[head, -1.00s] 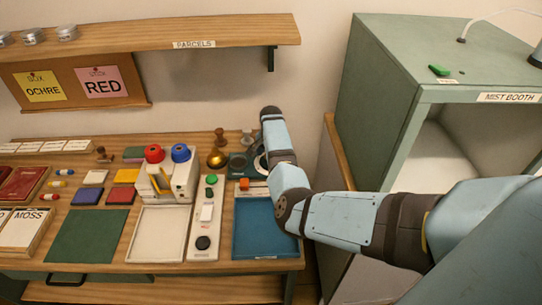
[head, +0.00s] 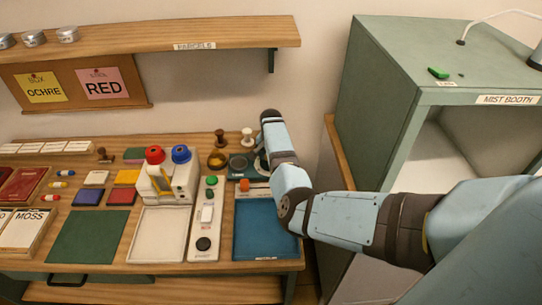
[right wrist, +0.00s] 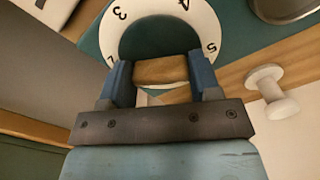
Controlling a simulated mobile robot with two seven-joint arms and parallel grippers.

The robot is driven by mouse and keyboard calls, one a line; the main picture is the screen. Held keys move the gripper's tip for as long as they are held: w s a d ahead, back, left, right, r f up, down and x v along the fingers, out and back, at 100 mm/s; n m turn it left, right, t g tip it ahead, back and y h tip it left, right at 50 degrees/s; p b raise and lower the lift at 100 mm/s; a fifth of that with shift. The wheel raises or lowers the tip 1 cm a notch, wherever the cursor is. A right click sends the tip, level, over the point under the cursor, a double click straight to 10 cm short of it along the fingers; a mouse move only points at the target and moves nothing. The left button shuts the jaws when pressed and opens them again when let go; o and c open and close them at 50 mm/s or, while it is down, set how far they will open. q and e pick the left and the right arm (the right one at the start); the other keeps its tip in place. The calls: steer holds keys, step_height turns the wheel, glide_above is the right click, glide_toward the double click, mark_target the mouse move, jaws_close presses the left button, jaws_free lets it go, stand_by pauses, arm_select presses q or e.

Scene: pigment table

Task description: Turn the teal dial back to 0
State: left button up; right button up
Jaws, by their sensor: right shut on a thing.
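The teal dial's white numbered face (right wrist: 208,25) shows in the right wrist view, with 3, 4 and 5 readable on its ring and a dark round centre. My right gripper (right wrist: 160,74) is shut on the dial's knob, whose tan part (right wrist: 160,70) shows between the two blue fingers. The 0 mark and any pointer are hidden or out of view. In the head view the teal unit (head: 236,172) stands at the table's back right, and my right forearm and hand hide most of the dial. My left gripper is not in view.
A white stamp-like knob (right wrist: 270,90) stands close beside the dial. A brass bowl (head: 217,160) and an orange-topped piece (head: 244,185) are near. A blue tray (head: 265,232) lies in front. The green mist booth (head: 400,60) stands on the right.

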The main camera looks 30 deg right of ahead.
steer(key=shift+d+r+n+p, duration=0.1)
steer(key=shift+r+n+p, duration=0.1)
steer(key=shift+n+p, duration=0.85)
steer(key=n+p, duration=0.1)
steer(key=n, duration=0.1)
steer(key=shift+n+p, duration=0.35)
steer(key=n+p, duration=0.1)
steer(key=n, duration=0.1)
steer(key=shift+n, duration=0.4)
steer(key=n+p, duration=0.1)
steer(key=n, duration=0.1)
steer(key=shift+n, duration=0.4)
steer(key=n+p, duration=0.1)
steer(key=n, duration=0.1)
steer(key=shift+f+n, duration=0.1)
steer(key=shift+n, duration=0.2)
steer(key=n, duration=0.3)
steer(key=shift+n+p, duration=0.3)
steer(key=shift+p, duration=0.05)
steer(key=n, duration=0.3)
steer(key=shift+n, duration=1.9)
